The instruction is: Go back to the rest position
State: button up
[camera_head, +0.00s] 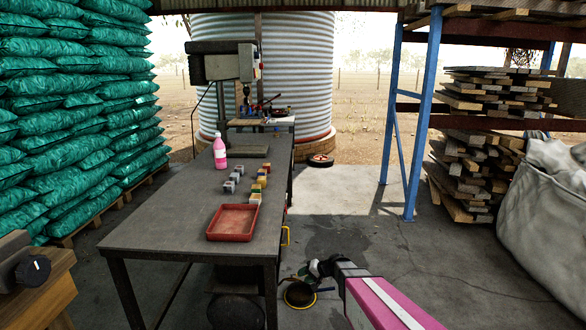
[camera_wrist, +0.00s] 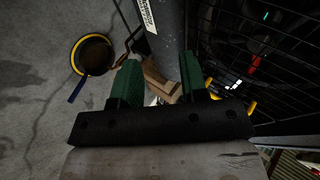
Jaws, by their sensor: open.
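My gripper (camera_wrist: 158,75) shows in the wrist view with its two green fingers spread apart. A brown, wood-like piece shows between and beyond the fingers; I cannot tell how far off it is. In the head view my gripper (camera_head: 311,268) is small and dark, at the end of my pink and white arm. It hangs low, right of the workbench's front right corner and below the level of its top. The workbench (camera_head: 160,225) stands left of it.
A red tray (camera_head: 233,236), several small blocks (camera_head: 257,188) and a pink bottle (camera_head: 220,154) are on the bench. A yellow-rimmed round pan (camera_head: 299,294) lies on the floor by my gripper; it also shows in the wrist view (camera_wrist: 92,56). Open floor (camera_head: 400,270) lies right.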

jog(key=s+d+r+g+h, duration=0.2)
jog(key=s+d+r+h, duration=0.3)
jog(key=s, duration=0.5)
jog(key=s+d+r+n+g+h, duration=0.1)
jog(key=s+d+r+h, duration=0.3)
jog(key=s+d+r, duration=0.3)
jog(key=s+d, duration=0.1)
jog(key=s, duration=0.1)
jog(key=shift+s+d+r+n+g+h, duration=0.25)
jog(key=shift+s+d+n+g+h, duration=0.05)
jog(key=shift+s+g+h, duration=0.1)
